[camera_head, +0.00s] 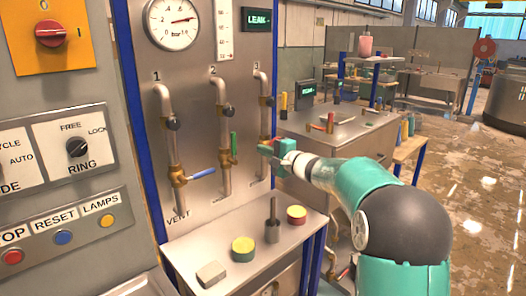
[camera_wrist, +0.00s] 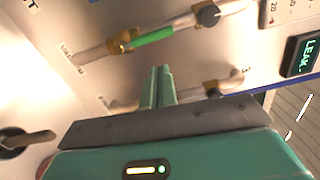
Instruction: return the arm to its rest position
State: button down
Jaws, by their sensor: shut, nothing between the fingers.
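My arm (camera_head: 400,215) reaches in from the lower right of the head view, bent toward the valve panel. My gripper (camera_head: 268,150) is at pipe 3, in front of its lower part; whether it touches the pipe I cannot tell. In the wrist view, the two green fingers of my gripper (camera_wrist: 158,86) are together with nothing between them. They hide part of pipe 3 (camera_wrist: 195,92) and most of its valve.
The panel carries a blue-handled valve (camera_head: 202,174) on pipe 1, a green-handled valve (camera_head: 233,143) on pipe 2 and a gauge (camera_head: 172,20). A shelf (camera_head: 215,252) below holds two round tins, a grey block and an upright rod. Open floor (camera_head: 480,190) lies right.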

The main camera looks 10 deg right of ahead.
jog(key=s+a+n+g+h, duration=0.1)
jog(key=s+a+n+g, duration=0.35)
jog(key=s, duration=0.65)
jog(key=s+a+n+g, duration=0.3)
jog(key=s+a, duration=0.3)
jog(key=s, duration=0.4)
jog(key=s+d+f+n+h, duration=0.1)
jog(key=s+d+f+h, duration=0.1)
jog(key=s, duration=0.6)
jog(key=s+d+f+n+g+h, duration=0.1)
jog(key=s+d+f+n+h, duration=0.1)
jog(key=s, duration=0.7)
jog(key=s+d+f+n+g+h, duration=0.1)
jog(key=s+d+f+h, duration=0.3)
jog(key=s, duration=0.5)
notch_tip(320, 180, down, 2)
jog(key=shift+s+d+n+h, duration=0.15)
jog(key=shift+n+h, duration=0.2)
jog(key=shift+h, duration=0.15)
